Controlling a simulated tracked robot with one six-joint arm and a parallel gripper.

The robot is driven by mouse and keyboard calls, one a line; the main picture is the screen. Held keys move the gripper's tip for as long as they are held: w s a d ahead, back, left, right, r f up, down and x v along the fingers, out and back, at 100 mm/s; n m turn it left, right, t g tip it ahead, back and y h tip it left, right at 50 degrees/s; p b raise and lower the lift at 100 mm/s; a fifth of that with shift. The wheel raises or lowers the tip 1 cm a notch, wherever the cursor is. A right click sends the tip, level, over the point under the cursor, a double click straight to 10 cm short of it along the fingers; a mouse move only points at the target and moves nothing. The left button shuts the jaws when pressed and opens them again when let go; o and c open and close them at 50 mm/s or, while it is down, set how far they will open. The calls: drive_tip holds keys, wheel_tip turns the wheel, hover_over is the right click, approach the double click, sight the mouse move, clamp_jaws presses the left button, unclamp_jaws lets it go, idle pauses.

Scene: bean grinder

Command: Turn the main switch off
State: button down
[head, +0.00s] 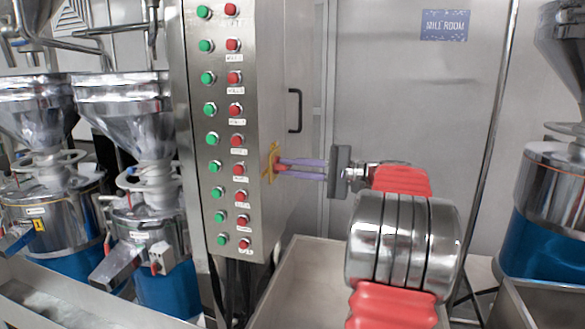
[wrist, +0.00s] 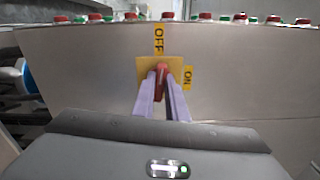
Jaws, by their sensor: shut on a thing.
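The main switch is a red handle (wrist: 160,80) on a yellow plate (wrist: 143,71), on the side of the steel control cabinet (head: 225,140). In the wrist view an OFF label (wrist: 159,40) sits above the plate and an ON label (wrist: 187,77) sits to its right. The handle looks nearly upright, toward OFF, with a slight tilt. My gripper (wrist: 162,88) is shut on the handle, one pale purple finger on each side. In the head view my gripper (head: 279,166) reaches the yellow plate (head: 269,164) from the right. The fingers hide part of the handle.
Green and red buttons (head: 237,139) cover the cabinet front. Steel grinders with funnels (head: 150,120) stand at left, another (head: 555,190) at right. A door with a black handle (head: 295,110) is behind. A steel bin (head: 300,250) is below the arm.

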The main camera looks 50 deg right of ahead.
drive_tip(key=shift+a+f+n, duration=0.1)
drive_tip(key=shift+f+n, duration=0.15)
drive_tip(key=shift+n, duration=0.55)
drive_tip(key=c, duration=1.8)
unclamp_jaws()
drive_tip(key=shift+s+r, duration=0.1)
drive_tip(key=shift+o, duration=0.2)
drive_tip(key=shift+s, duration=0.1)
drive_tip(key=v, duration=1.3)
drive_tip(key=shift+s+d, duration=0.2)
drive_tip(key=shift+d, duration=0.1)
